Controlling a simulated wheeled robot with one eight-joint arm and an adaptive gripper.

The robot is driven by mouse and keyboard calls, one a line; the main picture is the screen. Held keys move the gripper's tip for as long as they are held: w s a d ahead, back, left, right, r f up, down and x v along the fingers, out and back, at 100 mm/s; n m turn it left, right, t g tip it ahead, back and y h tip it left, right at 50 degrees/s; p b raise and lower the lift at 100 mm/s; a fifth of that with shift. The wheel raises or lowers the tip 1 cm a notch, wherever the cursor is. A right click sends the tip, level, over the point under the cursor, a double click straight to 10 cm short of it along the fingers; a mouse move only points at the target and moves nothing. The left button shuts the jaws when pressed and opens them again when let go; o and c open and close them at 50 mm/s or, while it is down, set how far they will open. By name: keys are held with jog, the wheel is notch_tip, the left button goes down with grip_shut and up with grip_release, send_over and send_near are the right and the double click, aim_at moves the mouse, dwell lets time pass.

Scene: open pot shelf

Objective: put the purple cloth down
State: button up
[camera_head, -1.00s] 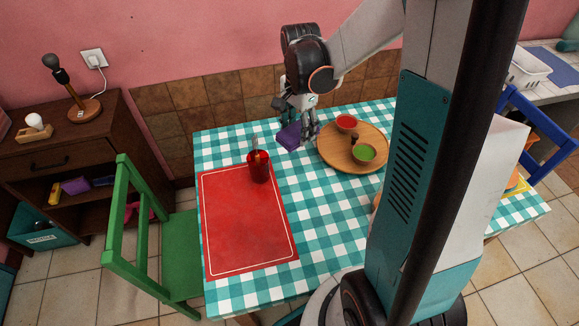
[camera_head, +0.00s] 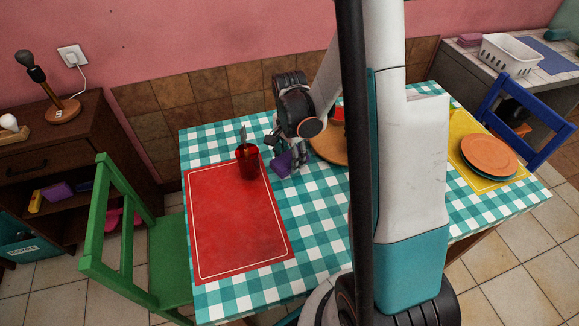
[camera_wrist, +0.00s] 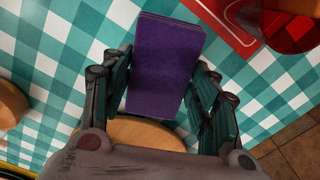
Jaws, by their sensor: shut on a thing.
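The purple cloth (camera_wrist: 164,62) is a folded, flat-looking rectangle between the two fingers of my gripper (camera_wrist: 163,90) in the wrist view. In the head view my gripper (camera_head: 284,150) is shut on the cloth (camera_head: 281,164), low over the checked table (camera_head: 308,235), just right of the red cup (camera_head: 247,162) and the red mat's far corner. I cannot tell whether the cloth touches the table.
The red mat (camera_head: 230,225) lies on the left of the table. A round wooden board (camera_head: 328,147) is partly hidden behind my arm. A yellow mat (camera_head: 459,151) holds stacked plates (camera_head: 489,153) at right. Checked tabletop is bare in front of my gripper. A green chair (camera_head: 120,235) stands at left.

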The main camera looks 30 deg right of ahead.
aim_at(290, 158)
jog(key=shift+f+b, duration=0.75)
jog(key=shift+f, duration=1.2)
jog(key=shift+f, duration=0.2)
jog(key=o, duration=1.1)
notch_tip(290, 158, up, 12)
jog(key=p, duration=0.5)
jog(key=shift+r, duration=0.2)
jog(key=shift+r, duration=0.1)
